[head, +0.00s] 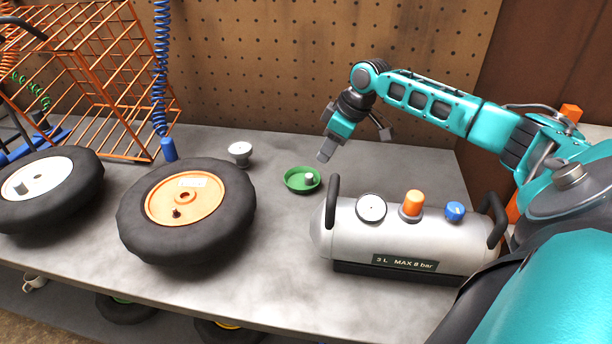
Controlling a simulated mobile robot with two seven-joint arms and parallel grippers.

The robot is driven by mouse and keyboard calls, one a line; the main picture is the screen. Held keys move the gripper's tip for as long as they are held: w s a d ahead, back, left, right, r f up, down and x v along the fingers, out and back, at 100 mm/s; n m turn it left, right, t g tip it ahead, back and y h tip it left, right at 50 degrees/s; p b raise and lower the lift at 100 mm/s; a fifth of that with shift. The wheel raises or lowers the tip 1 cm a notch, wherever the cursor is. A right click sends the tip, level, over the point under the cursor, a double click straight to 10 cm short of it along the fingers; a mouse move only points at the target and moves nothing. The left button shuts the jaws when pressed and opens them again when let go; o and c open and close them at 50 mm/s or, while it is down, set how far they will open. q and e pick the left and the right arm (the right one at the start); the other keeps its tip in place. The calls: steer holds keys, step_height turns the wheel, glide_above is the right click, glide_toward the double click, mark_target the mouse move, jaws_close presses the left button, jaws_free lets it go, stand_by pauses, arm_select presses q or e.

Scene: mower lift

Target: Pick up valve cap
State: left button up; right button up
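A small pale cap (309,178), which looks like the valve cap, sits in a shallow green dish (292,184) on the bench. My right gripper (355,146) is up and to the right of the dish, apart from it. Its two fingers are spread and nothing shows between them. An orange-rimmed wheel (160,201) lies flat to the left of the dish, with a dark valve stem (177,213) on its rim. My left gripper is not in view.
A silver air tank (345,233) with a gauge, orange knob and blue knob stands in front of my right arm. A white-rimmed wheel (75,190), an orange wire basket (95,60) and a small white-topped piece (240,150) are left. Bench (285,290) is clear between wheel and tank.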

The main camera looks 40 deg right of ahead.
mark_target(310, 175)
steer(key=x, duration=0.9)
steer(key=shift+w+b, duration=0.3)
jaws_close()
